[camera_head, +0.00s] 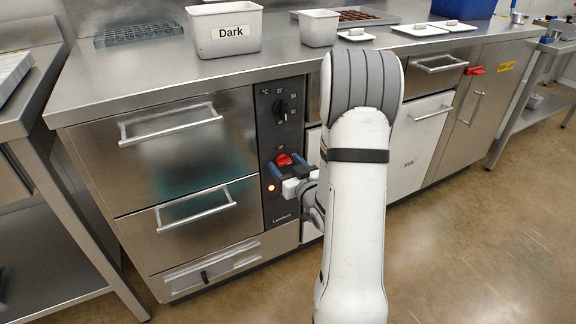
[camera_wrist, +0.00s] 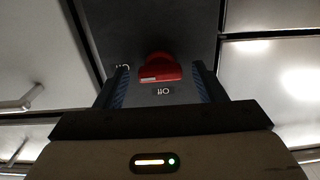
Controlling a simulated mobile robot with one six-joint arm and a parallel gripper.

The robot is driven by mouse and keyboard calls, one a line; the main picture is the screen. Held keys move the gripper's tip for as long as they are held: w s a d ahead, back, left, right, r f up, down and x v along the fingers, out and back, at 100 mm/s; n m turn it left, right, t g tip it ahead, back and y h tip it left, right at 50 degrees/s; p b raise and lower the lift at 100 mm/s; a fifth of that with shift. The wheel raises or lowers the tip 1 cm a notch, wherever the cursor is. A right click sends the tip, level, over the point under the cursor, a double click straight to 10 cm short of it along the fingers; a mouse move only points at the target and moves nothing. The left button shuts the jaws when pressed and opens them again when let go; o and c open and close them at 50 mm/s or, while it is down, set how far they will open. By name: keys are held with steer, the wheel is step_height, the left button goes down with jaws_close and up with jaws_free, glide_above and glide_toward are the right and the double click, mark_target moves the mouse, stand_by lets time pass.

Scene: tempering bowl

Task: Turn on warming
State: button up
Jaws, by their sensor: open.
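A red rotary knob (camera_head: 284,160) sits on the black control panel (camera_head: 268,130) at the right of the steel drawers. My gripper (camera_head: 281,168) is open in front of the panel, with one blue finger to each side of the knob. The wrist view shows the red knob (camera_wrist: 158,68) between the fingers (camera_wrist: 160,74), with gaps on both sides. A red lamp (camera_head: 271,188) is lit below the knob. Whether the fingers reach past the knob's face is unclear.
A black dial with a °C scale (camera_head: 281,108) sits higher on the panel. Drawer handles (camera_head: 170,124) stick out at the left. The counter above holds a "Dark" tub (camera_head: 225,32), a smaller white tub (camera_head: 318,28) and trays. The floor at right (camera_head: 480,240) is clear.

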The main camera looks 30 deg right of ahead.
steer(key=s+p, duration=0.7)
steer(key=p, duration=0.4)
steer(key=shift+s+p, duration=0.3)
steer(key=shift+s+d, duration=0.1)
stand_by(0.4)
